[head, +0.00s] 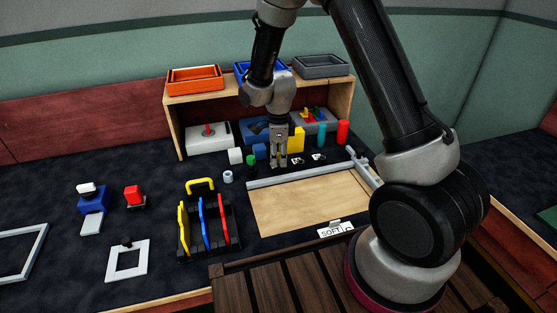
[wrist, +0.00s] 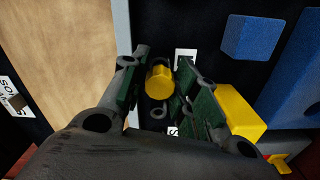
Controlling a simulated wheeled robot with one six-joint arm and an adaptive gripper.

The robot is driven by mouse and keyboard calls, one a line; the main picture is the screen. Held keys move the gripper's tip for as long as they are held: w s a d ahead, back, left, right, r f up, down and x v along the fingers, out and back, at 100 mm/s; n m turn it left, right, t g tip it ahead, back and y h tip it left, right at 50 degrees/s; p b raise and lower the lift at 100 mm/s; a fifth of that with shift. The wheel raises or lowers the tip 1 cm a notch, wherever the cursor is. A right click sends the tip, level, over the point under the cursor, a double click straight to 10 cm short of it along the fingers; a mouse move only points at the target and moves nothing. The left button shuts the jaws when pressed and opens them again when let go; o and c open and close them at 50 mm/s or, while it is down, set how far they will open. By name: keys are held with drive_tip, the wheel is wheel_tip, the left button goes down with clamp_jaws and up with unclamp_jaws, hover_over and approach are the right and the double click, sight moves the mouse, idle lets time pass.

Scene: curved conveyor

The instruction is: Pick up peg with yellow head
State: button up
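A peg with a yellow head (wrist: 160,82) shows end-on in the wrist view. Its head lies between the two fingers of my gripper (wrist: 163,70). The gripper looks open around it, with dark green pads on either side and narrow gaps; contact is hard to judge. In the head view my gripper (head: 278,160) points straight down, low over the dark table just behind the wooden board. The peg cannot be made out there.
A yellow block (head: 296,139) stands close behind my gripper; it also shows in the wrist view (wrist: 240,112). Blue blocks (wrist: 252,37), a teal cylinder (head: 322,135) and a red cylinder (head: 343,132) stand nearby. The wooden board (head: 310,200) in front is clear.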

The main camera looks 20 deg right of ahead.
clamp_jaws()
drive_tip(key=shift+r, duration=0.1)
